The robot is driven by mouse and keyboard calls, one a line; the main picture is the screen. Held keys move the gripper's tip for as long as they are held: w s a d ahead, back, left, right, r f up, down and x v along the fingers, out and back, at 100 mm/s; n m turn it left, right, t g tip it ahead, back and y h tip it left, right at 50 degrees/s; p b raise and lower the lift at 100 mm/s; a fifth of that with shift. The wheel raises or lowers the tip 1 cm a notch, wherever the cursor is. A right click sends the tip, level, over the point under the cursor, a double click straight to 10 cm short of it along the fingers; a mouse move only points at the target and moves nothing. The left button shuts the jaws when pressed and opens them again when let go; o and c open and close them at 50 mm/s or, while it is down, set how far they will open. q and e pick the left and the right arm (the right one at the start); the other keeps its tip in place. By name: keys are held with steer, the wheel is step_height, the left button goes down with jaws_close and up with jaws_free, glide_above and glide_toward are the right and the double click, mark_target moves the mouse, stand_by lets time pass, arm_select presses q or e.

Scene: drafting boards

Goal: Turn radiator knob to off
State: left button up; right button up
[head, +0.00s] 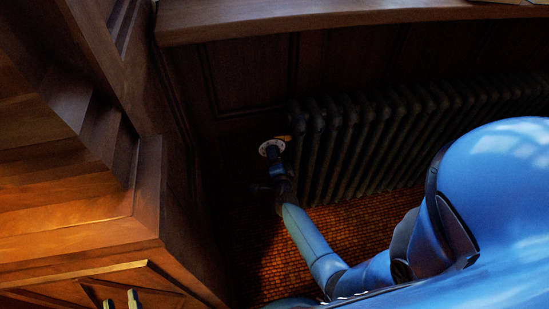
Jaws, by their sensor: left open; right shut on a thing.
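The radiator knob (271,148) shows as a small pale round dial at the left end of the dark ribbed radiator (375,135). My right gripper (274,159) is at the knob, shut on it, at the end of the blue arm that reaches in from the lower right. The dark fingers hide part of the knob, and its marks are too small to read. My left gripper (120,299) shows only as two separate fingertips at the bottom edge, open and empty, in front of the wooden cabinet. The rest of it is out of frame.
The wooden cabinet (85,235) fills the lower left. A wooden ledge (330,18) runs above the radiator, with dark wall panelling (250,75) behind. A lit patch of small-tiled floor (350,220) lies below the radiator. The corner around the knob is in shadow.

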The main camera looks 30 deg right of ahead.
steer(key=m+y+b, duration=0.1)
steer(key=m, duration=0.3)
steer(key=shift+d+f+b, duration=0.1)
steer(key=shift+f+b, duration=0.05)
steer(key=shift+b, duration=0.2)
steer(key=shift+m, duration=0.3)
steer(key=o, duration=1)
steer(key=shift+o, duration=0.2)
steer(key=shift+s, duration=0.15)
steer(key=p+v, duration=0.1)
steer(key=v, duration=0.9)
steer(key=shift+s+p, duration=0.3)
steer(key=shift+s, duration=0.05)
